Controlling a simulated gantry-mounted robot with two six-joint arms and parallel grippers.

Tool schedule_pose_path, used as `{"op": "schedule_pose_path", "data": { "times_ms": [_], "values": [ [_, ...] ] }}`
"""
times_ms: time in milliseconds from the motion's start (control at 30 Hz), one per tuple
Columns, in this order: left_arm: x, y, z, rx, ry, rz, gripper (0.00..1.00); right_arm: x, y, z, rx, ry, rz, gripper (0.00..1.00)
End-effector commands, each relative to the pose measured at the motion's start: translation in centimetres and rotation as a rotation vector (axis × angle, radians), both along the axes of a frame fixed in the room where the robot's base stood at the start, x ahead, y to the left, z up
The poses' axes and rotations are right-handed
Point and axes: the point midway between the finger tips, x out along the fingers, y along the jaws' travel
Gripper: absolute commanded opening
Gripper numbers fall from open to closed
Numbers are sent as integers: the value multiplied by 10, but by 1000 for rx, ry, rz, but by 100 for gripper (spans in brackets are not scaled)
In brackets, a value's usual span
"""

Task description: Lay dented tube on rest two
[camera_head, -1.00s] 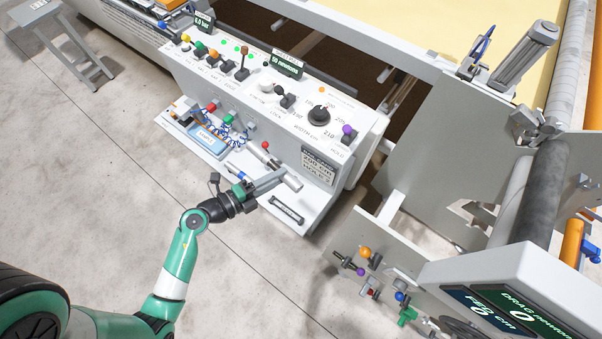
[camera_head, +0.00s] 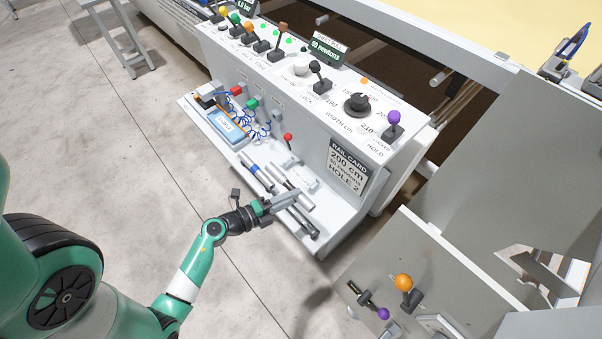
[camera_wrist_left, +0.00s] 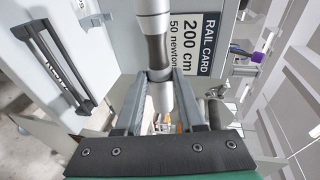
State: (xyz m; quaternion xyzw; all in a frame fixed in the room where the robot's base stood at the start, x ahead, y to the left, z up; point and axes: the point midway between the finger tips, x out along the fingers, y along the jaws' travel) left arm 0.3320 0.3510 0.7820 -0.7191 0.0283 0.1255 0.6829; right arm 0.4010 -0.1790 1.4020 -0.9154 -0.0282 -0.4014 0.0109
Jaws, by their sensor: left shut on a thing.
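My left gripper (camera_head: 290,198) reaches over the front ledge of the console from the left. Its fingers are shut on a grey metal tube (camera_head: 303,199). In the left wrist view the tube (camera_wrist_left: 153,22) runs up between the two fingers (camera_wrist_left: 160,78), with a darker band just above the fingertips; I cannot tell if this is the dent. Another tube with a blue band (camera_head: 252,168) lies on the ledge to the left of the gripper. The fingers cover part of the ledge, and I cannot make out which rest is number two. My right gripper is not in view.
A blue tray (camera_head: 227,127) sits at the ledge's left end, near coiled blue cords (camera_head: 258,128). A rail card (camera_head: 348,168) reading 200 cm and HOLE 2 is on the console's front. A purple-knobbed lever (camera_head: 393,122) stands above. Bare floor lies left of the ledge.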

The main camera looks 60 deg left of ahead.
Motion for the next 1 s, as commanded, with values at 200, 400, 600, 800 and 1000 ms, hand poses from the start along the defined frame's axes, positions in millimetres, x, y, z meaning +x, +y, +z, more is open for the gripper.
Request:
{"op": "schedule_pose_path", "data": {
  "times_ms": [200,400,600,800,1000],
  "values": [
    [18,23,-18,4,-3,0,0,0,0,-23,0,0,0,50],
    [55,67,-48,4,-3,-1,0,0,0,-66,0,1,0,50],
    [77,95,-87,1,-1,0,0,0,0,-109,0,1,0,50],
    [84,103,-91,1,-1,0,0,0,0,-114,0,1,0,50],
    [90,111,-108,1,-1,0,0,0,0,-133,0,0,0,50]
  ]
}}
